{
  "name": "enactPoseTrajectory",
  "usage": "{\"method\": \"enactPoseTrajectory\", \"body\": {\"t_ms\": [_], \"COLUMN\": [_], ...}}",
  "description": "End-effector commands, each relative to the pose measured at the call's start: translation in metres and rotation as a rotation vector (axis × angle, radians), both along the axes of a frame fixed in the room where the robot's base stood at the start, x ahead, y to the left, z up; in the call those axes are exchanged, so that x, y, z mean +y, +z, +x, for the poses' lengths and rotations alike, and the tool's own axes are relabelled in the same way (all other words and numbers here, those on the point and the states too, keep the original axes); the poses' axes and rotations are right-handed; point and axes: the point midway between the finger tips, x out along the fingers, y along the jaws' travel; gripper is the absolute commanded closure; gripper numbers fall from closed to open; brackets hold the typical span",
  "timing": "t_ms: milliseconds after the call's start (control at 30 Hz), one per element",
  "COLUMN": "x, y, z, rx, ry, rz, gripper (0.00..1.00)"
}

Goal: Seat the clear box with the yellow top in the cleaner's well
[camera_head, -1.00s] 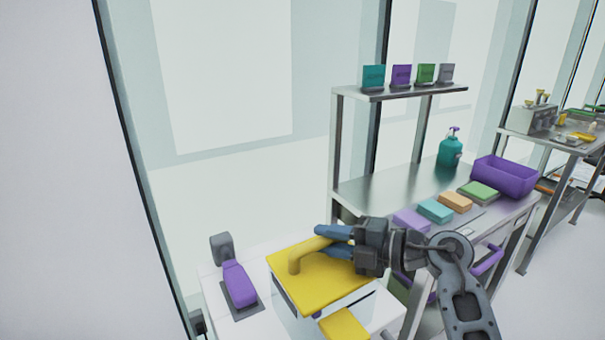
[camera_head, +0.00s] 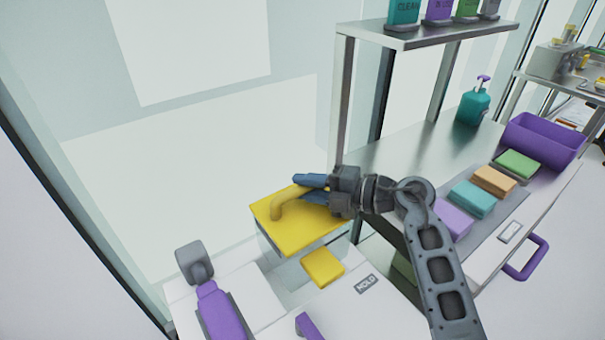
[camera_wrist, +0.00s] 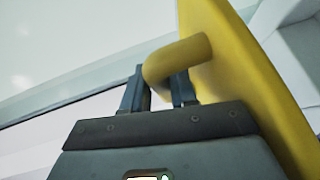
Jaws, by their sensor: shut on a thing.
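The clear box with the yellow top (camera_head: 310,233) hangs from my gripper (camera_head: 305,190) by its yellow bar handle. My gripper is shut on the handle, which also shows between the fingers in the wrist view (camera_wrist: 178,60). The yellow lid (camera_wrist: 245,85) fills the right side there. The box's clear wall shows faintly below the lid. The white cleaner (camera_head: 345,305) lies in front of and below the box. Its well (camera_head: 290,274) shows only in part beside a yellow block. Whether the box touches the cleaner, I cannot tell.
A yellow block (camera_head: 323,267) sits on the cleaner, beside a HOLD label (camera_head: 366,284). A purple-and-grey part (camera_head: 218,305) stands at its left. To the right is a steel bench (camera_head: 420,150) with coloured sponges (camera_head: 472,198), a purple bin (camera_head: 545,140) and a teal bottle (camera_head: 474,105).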

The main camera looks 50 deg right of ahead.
Motion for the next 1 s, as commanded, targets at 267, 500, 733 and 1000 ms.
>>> {"method": "enactPoseTrajectory", "body": {"t_ms": [267,500,733,1000], "x": [0.0,0.0,0.0,0.0], "y": [-0.012,-0.027,-0.04,-0.057], "z": [0.0,0.0,0.0,0.0], "rx": [-0.002,-0.002,-0.002,-0.002], "ry": [0.0,0.0,0.0,0.001], "rz": [0.0,0.001,0.0,0.002], "gripper": [1.0,1.0,1.0,1.0]}}
